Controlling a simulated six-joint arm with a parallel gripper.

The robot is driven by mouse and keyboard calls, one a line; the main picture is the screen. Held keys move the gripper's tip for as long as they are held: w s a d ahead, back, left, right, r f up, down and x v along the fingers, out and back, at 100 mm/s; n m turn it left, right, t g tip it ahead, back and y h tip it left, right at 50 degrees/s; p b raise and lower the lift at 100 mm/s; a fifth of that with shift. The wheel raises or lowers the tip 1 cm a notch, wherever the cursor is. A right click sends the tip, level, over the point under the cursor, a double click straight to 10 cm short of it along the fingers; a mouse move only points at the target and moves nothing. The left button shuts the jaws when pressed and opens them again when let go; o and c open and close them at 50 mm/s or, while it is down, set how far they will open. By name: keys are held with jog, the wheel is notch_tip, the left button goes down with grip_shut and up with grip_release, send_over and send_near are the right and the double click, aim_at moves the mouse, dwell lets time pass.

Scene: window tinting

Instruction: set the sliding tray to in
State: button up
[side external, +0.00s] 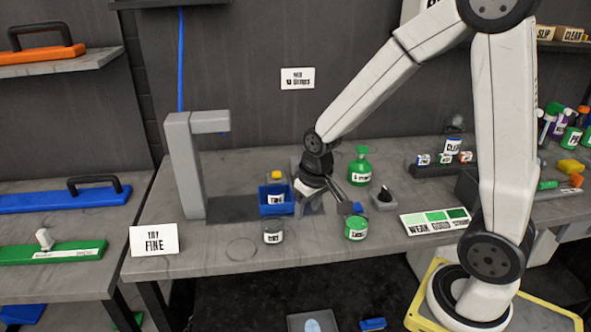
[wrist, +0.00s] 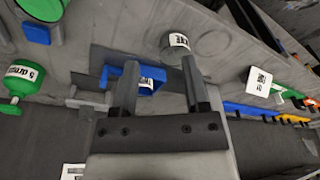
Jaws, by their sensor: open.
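The sliding tray appears to be the small blue open-topped tray (side external: 276,210) at the middle of the bench, with a labelled container inside it. It stands at the right end of a dark strip that runs left to a grey upright stand (side external: 186,165) with an overhanging arm. My gripper (side external: 322,196) is open and low, just right of the tray. In the wrist view the tray (wrist: 108,72) shows behind and beside the left finger of my gripper (wrist: 158,62). The fingers hold nothing. Whether a finger touches the tray I cannot tell.
A clear labelled jar (side external: 273,232) stands in front of the tray. A green jar (side external: 356,229) with a blue piece stands right of my gripper, and a green spray bottle (side external: 360,166) behind. A tint card (side external: 436,221) lies further right. The bench front-left is mostly clear.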

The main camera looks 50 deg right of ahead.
jog(key=w+d+f+m, duration=0.1)
jog(key=w+d+m, duration=0.1)
jog(key=w+d, duration=0.2)
jog(key=w+d+f+m+g, duration=0.1)
jog(key=w+d+m, duration=0.1)
jog(key=w+d, duration=0.2)
jog(key=w+d+f+m+g, duration=0.1)
jog(key=w+d+m, duration=0.1)
jog(key=d, duration=0.7)
jog(key=shift+w+d+m, duration=0.2)
jog(key=shift+w, duration=0.25)
jog(key=shift+w+d+m, duration=0.15)
jog(key=shift+w+m, duration=0.05)
jog(key=shift+w, duration=0.25)
jog(key=shift+f, duration=0.15)
jog(key=shift+f, duration=3.75)
grip_shut()
